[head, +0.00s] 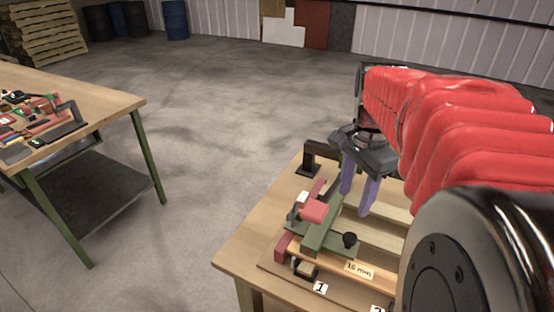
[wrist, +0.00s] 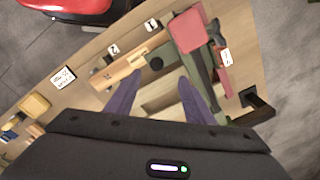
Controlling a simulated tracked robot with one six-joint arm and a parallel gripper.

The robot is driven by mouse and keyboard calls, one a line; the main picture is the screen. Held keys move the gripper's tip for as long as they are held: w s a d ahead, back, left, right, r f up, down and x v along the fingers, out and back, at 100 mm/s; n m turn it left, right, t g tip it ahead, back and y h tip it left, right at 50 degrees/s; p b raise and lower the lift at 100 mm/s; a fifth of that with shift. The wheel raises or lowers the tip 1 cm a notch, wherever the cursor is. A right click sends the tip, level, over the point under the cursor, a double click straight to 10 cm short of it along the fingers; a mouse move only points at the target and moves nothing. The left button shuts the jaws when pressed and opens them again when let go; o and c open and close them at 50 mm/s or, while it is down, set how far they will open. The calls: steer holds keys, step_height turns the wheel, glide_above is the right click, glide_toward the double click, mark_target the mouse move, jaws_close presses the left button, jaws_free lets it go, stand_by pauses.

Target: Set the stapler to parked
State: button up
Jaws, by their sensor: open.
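What looks like the stapler is a device with a green bar (head: 322,230) and a pinkish-red block (head: 314,210) on the near wooden workbench. In the wrist view the green bar (wrist: 203,72) runs right of my fingers, with the red block (wrist: 188,30) at its far end. A black round knob (head: 350,240) sits beside the green bar. My gripper (head: 357,197) is open and empty, above the bench just behind and right of the green bar. In the wrist view my gripper (wrist: 158,84) has the knob beyond its fingertips. I cannot tell any parked mark.
A wooden bar (head: 340,265) labelled "16 mm" lies at the front. Number tag 1 (head: 320,288) is near the bench edge. A black bracket (head: 318,155) stands at the back. Another cluttered workbench (head: 120,97) is at left, with open floor between.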

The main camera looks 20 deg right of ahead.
mark_target(350, 236)
steer(key=shift+s+d+m, duration=0.1)
steer(key=shift+d+m, duration=0.6)
steer(key=shift+d, duration=0.2)
steer(key=shift+f, duration=0.2)
step_height(350, 236, down, 14)
steer(key=shift+r, duration=0.2)
steer(key=shift+c, duration=0.2)
